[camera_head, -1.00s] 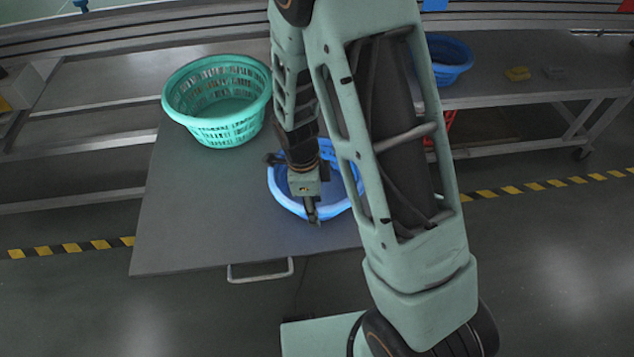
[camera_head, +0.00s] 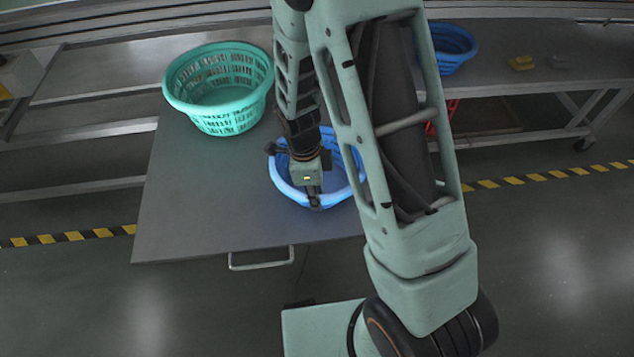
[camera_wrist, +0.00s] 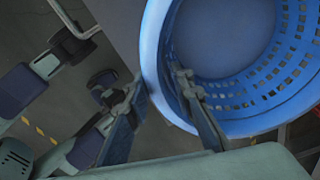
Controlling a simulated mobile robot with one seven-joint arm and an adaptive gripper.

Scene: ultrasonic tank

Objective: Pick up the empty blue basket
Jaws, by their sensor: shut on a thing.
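The blue basket (camera_head: 287,190) is round with slotted walls and is empty inside as far as the views show. It is at the cart's right part in the head view, partly hidden behind my arm. My gripper (camera_head: 314,198) is at the basket's near rim, shut on it. In the wrist view, one finger of my gripper (camera_wrist: 160,105) is outside the blue basket wall (camera_wrist: 152,60) and the other is inside. Whether the basket's base touches the cart top is hidden.
A green basket (camera_head: 222,125) stands on the grey cart top (camera_head: 200,215), left of the blue one. Another blue basket (camera_head: 448,62) and a yellow block (camera_head: 521,63) are on the back bench (camera_head: 550,85). The cart handle (camera_head: 262,265) faces the near side.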

